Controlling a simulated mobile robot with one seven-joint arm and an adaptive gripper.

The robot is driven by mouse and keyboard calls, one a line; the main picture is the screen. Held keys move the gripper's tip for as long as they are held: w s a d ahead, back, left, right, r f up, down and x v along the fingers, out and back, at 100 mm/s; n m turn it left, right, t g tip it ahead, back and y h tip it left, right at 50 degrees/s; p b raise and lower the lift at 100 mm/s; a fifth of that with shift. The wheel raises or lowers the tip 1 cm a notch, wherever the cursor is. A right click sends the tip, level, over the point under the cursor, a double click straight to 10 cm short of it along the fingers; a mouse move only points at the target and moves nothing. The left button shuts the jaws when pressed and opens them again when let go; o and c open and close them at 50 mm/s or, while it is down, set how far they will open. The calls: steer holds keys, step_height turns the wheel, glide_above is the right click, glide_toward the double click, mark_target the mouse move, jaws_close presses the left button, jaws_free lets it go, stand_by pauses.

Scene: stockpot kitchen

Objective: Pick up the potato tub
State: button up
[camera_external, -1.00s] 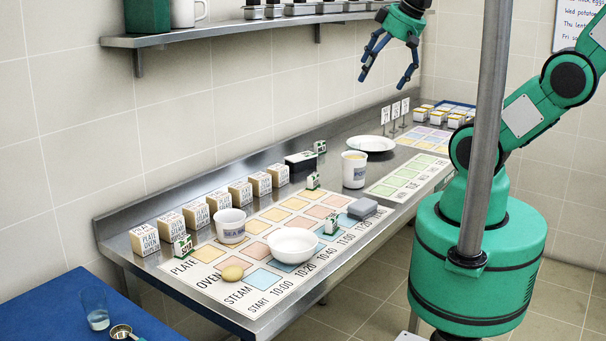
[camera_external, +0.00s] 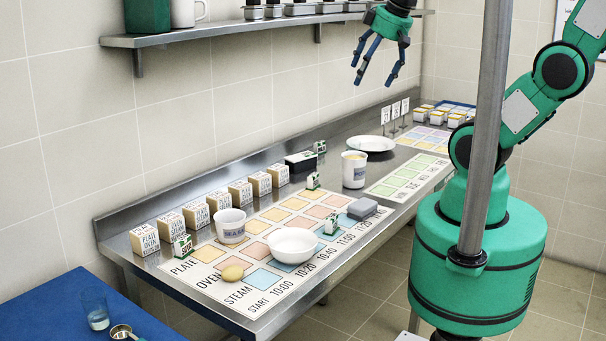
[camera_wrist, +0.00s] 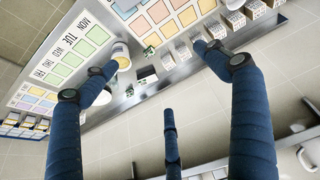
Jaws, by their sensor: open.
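A white tub (camera_external: 354,172) with a dark label and pale yellow contents stands upright on the steel counter, between the two mats. In the wrist view the tub (camera_wrist: 121,52) shows beside the left finger. Another white labelled tub (camera_external: 231,228) stands on the near mat. I cannot read the small labels well enough to tell which is the potato tub. My gripper (camera_external: 375,74) is open and empty, fingers pointing down, high above the back of the counter and apart from both tubs. In the wrist view its fingers (camera_wrist: 158,77) are spread.
A white plate (camera_external: 372,144) and small sign stands lie behind the yellow-filled tub. A wall shelf (camera_external: 230,30) runs above.

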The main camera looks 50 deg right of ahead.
steer(key=w+d+f+n+g, duration=0.1)
steer(key=w+d+f+n, duration=0.25)
steer(key=w, duration=0.25)
steer(key=n+g+p, duration=0.1)
steer(key=n+g, duration=0.2)
steer(key=n, duration=0.2)
glide_above(354, 167)
steer(key=w+a, duration=0.1)
steer(key=a, duration=0.2)
step_height(354, 167, down, 11)
steer(key=w+d+f+n+g, duration=0.1)
steer(key=d+f+n, duration=0.2)
steer(key=d+f, duration=0.3)
step_height(354, 167, down, 3)
steer(key=shift+w+d+f, duration=0.1)
steer(key=shift+w+d, duration=0.1)
steer(key=shift+f, duration=0.1)
step_height(354, 167, down, 8)
steer(key=shift+f+b, duration=0.2)
steer(key=shift+b, duration=0.3)
steer(key=shift+f, duration=0.1)
steer(key=shift+s+f+b, duration=0.2)
steer(key=shift+f+b, duration=0.35)
steer(key=shift+f, duration=1.95)
